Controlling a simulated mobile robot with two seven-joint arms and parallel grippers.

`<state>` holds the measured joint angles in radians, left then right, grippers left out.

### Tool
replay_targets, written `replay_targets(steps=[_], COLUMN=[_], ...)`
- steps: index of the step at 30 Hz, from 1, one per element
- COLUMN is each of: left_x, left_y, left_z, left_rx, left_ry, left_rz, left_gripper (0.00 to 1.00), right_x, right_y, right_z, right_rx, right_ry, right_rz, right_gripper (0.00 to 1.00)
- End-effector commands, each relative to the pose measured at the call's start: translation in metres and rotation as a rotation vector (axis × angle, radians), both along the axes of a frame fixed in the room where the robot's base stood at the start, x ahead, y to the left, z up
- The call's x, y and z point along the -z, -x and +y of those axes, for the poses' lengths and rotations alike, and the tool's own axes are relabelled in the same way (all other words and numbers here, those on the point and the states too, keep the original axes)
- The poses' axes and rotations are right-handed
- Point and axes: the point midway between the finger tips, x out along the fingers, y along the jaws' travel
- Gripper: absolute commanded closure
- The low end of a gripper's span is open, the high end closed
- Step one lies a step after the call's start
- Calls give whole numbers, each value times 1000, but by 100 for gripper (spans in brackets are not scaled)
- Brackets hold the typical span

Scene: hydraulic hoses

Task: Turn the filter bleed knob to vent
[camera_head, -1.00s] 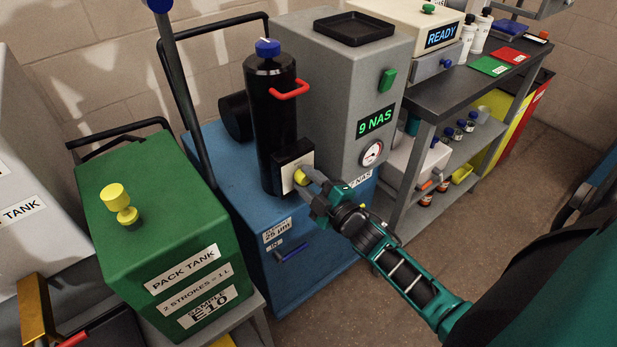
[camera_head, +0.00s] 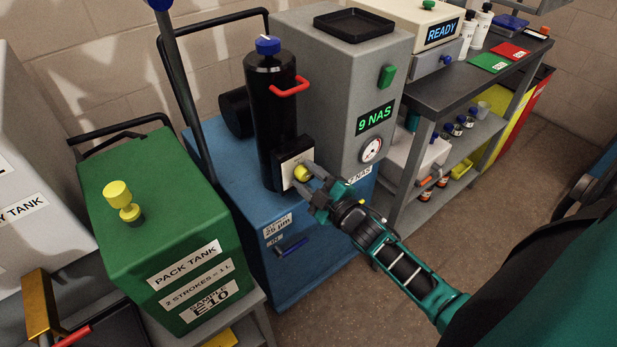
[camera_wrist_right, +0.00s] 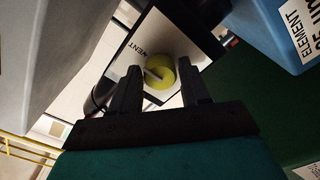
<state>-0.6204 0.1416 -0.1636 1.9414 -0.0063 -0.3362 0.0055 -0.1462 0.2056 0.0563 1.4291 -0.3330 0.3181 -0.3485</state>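The yellow bleed knob (camera_head: 301,173) sits on a pale plate (camera_head: 289,176) low on the black filter canister (camera_head: 268,115). The wrist view shows the knob (camera_wrist_right: 160,72) with a light pointer bar across it and dark lettering on the plate, only partly readable. My right gripper (camera_head: 312,181) is at the knob from the right. In the wrist view its two fingers (camera_wrist_right: 157,90) are apart, one on each side of the knob. Whether they touch it I cannot tell. My left gripper is not in view.
A grey cabinet (camera_head: 340,90) reading "9 NAS" with a round gauge (camera_head: 371,149) stands right of the filter. A red handle (camera_head: 289,87) sticks out above the plate. A green pack tank (camera_head: 150,215) stands left. A grey bench (camera_head: 455,88) is at the right; floor in front is open.

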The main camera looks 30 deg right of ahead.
Motion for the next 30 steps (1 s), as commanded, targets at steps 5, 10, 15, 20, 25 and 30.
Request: replay_targets(steps=[5, 10, 15, 20, 25, 30], left_x=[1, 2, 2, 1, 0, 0], left_y=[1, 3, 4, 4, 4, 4], left_z=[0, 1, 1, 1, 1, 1], left_rx=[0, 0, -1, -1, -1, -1], left_ry=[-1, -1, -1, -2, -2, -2], left_rz=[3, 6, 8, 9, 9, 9], left_gripper=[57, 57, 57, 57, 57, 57], right_x=[0, 0, 1, 1, 1, 1], right_y=[0, 0, 6, 30, 67, 100], right_z=[0, 0, 0, -2, -5, -8], right_rx=[0, 0, 0, 0, 0, 0], right_ry=[2, 2, 2, 2, 2, 2], right_rz=[0, 0, 1, 4, 5, 4], right_gripper=[37, 37, 37, 37, 37, 37])
